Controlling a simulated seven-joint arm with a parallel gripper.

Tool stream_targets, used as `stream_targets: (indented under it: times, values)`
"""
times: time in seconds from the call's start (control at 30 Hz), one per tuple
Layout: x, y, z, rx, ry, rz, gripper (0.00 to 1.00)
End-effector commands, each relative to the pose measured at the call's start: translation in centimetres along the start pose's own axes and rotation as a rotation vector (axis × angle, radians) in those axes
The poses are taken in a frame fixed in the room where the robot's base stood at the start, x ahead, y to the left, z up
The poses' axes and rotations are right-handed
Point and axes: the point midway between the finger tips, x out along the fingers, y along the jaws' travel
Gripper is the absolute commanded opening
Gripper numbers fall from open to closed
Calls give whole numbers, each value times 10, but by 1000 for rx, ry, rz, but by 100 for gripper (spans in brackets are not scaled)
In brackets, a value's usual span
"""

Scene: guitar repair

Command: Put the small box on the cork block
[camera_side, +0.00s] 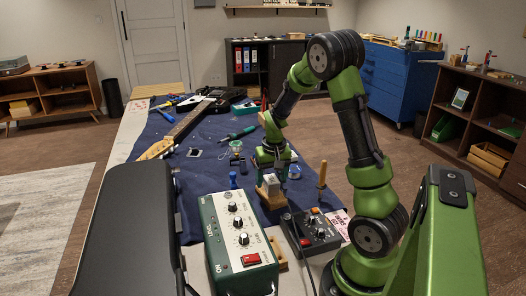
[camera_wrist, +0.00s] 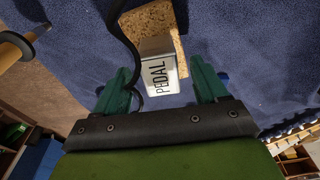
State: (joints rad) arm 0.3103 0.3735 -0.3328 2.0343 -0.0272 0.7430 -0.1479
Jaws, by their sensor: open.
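The small box (camera_side: 271,181) is pale, and its face is lettered PEDAL in the wrist view (camera_wrist: 161,66). It appears to rest upright on the cork block (camera_side: 272,198), whose bare tan surface shows behind and to the right of the box in the wrist view (camera_wrist: 146,22). My gripper (camera_side: 272,168) is just above the box in the side view. In the wrist view its green fingers (camera_wrist: 162,82) are open, one to each side of the box, with gaps between. The contact under the box is hidden.
A black cable (camera_wrist: 126,45) curves past the cork block and the left finger. A wooden-handled tool (camera_side: 322,175) stands to the right. A guitar neck (camera_side: 182,130) lies farther back on the blue mat.

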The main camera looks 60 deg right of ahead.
Motion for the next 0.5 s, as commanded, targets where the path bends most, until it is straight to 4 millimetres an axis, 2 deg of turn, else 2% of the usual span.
stream_targets:
  times: [0.3, 0.5]
  values:
    - [-70, -1, -1, -1, 6, -3, 72]
    - [-99, 0, 0, -1, 3, -1, 72]
